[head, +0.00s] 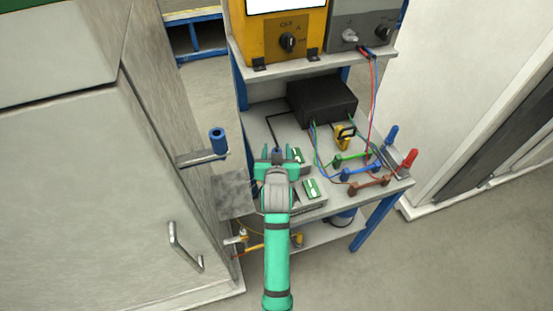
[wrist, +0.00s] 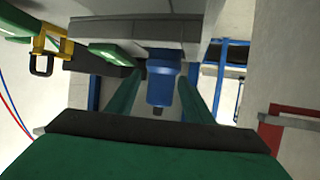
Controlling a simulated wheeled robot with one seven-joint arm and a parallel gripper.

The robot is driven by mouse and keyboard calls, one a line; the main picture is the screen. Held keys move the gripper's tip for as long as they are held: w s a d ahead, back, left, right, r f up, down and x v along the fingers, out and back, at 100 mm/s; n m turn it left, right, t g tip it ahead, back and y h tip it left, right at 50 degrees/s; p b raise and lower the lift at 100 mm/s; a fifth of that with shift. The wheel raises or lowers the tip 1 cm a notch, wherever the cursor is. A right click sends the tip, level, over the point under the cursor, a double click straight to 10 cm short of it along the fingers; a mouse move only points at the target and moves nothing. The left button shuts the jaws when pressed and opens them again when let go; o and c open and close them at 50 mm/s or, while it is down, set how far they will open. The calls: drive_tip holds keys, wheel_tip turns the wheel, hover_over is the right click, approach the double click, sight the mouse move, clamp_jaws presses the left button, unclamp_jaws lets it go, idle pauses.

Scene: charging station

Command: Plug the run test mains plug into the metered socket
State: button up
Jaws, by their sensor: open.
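My gripper (head: 277,155) is over the left part of the work table. In the wrist view its two green fingers (wrist: 168,100) stand apart on either side of a blue cylindrical, plug-like body (wrist: 160,88), with a small gap on each side. A bit of that blue body also shows between the fingers in the head view (head: 277,153). I cannot tell for sure that it is the run test mains plug. A yellow piece with a dark loop (head: 343,136) stands on the table; it also shows in the wrist view (wrist: 45,55). I cannot single out the metered socket.
A black box (head: 322,101) with coloured leads stands at the table's back. Green, blue and brown bar-handled parts lie at the right. Green-and-white modules (head: 312,188) are beside my gripper. A blue cylinder (head: 217,140) stands on a bracket at the left, near a grey cabinet (head: 80,190).

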drive_tip(key=shift+x, duration=0.9)
drive_tip(key=c, duration=1.1)
drive_tip(key=shift+r, duration=0.1)
drive_tip(key=shift+c, duration=0.2)
